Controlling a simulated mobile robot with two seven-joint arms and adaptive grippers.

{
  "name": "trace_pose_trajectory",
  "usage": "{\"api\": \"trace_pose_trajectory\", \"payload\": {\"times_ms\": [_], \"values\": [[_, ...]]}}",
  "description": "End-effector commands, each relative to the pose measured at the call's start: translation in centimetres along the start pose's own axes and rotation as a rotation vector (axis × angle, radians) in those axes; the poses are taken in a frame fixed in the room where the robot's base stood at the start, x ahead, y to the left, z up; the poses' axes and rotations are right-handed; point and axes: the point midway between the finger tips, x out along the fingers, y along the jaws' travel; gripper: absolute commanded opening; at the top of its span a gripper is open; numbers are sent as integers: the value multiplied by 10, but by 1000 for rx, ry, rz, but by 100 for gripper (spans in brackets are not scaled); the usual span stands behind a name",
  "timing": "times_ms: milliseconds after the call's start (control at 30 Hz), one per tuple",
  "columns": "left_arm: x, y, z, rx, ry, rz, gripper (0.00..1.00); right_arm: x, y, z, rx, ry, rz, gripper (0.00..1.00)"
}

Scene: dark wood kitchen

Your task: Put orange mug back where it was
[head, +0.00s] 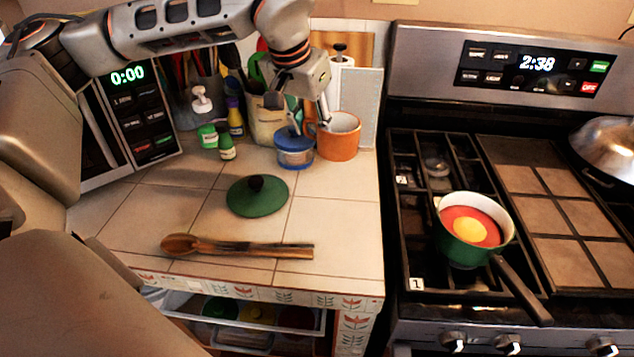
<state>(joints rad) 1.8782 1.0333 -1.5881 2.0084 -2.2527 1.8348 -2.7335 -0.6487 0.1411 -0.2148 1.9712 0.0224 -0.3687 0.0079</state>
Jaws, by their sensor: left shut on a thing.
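The orange mug (340,143) is at the back right of the tiled counter, beside the blue-lidded container (295,150). It looks upright, with its open top facing up. My left gripper (318,115) reaches down from above and is shut on the mug at its left rim or handle side. The gripper hides part of that side. Whether the mug's base touches the counter is hard to tell. My right gripper is not in view.
A green lid (257,199) and wooden utensils (240,247) lie on the counter. Bottles (227,148) and a utensil crock (268,128) stand behind. A green pot (462,245) sits on the stove to the right. An open drawer (240,314) is below the counter.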

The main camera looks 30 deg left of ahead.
Motion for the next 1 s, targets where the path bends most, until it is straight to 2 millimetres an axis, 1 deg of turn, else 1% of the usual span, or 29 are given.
{"api": "trace_pose_trajectory", "payload": {"times_ms": [33,100,200,300,400,567,633,833,900,1000], "values": [[15,0,6,-1,-4,0,0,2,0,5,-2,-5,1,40],[31,0,13,0,-5,0,0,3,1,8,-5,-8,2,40],[52,1,21,1,-3,0,0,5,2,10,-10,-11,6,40],[69,2,27,0,-2,0,0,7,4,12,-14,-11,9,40],[78,2,30,-1,0,0,0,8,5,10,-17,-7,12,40],[85,2,33,0,2,0,0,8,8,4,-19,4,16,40],[91,2,35,0,0,0,0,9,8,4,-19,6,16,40],[119,2,46,-1,-2,0,0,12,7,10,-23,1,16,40],[123,2,47,-1,1,0,0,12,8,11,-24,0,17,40],[122,2,46,-2,4,0,0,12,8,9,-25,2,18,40]]}}
